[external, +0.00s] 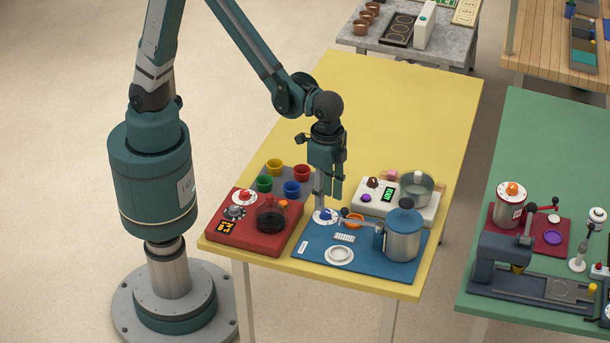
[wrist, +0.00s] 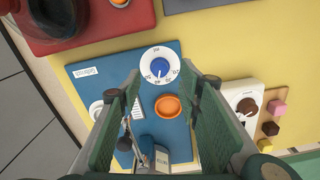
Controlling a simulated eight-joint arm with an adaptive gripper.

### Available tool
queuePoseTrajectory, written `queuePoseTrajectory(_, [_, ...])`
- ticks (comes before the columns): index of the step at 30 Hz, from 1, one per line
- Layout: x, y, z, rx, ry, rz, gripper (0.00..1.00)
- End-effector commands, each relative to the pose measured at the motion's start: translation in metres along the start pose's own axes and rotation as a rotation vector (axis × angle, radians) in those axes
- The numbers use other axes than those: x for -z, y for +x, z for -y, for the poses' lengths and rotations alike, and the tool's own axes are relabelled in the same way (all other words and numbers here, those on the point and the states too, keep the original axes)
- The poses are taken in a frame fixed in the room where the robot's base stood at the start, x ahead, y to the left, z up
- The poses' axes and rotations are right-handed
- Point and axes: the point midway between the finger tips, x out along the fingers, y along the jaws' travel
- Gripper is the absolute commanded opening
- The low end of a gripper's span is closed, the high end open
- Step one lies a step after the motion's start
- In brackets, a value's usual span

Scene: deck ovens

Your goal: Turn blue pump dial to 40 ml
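The blue pump dial (external: 324,215) sits on the blue pump board (external: 318,262), near its back left corner. In the wrist view the dial (wrist: 160,67) is a blue knob on a round white scale with small dark marks. I cannot read for certain which mark the knob points to. My gripper (external: 328,198) points down over the dial. In the wrist view its two green fingers (wrist: 160,76) are spread apart, one to each side of the dial's lower part, with nothing held. Whether the fingertips are level with the knob is unclear.
On the pump board are an orange cup (wrist: 168,105), a white ring (external: 339,256) and a blue-lidded metal tank (external: 404,236). A red board (external: 247,240) with a dark pot stands left. A white scale unit (external: 396,204) stands right. The yellow table (external: 400,110) is clear behind.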

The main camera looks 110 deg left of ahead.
Motion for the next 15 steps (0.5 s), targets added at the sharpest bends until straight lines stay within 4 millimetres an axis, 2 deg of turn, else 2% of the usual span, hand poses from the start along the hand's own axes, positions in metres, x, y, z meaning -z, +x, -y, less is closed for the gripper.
queuePoseTrajectory(9, [-0.001, -0.043, 0.000, 0.000, 0.000, 0.000, 0.35])
queuePoseTrajectory(15, [-0.001, -0.064, 0.000, 0.000, 0.000, 0.000, 0.35])
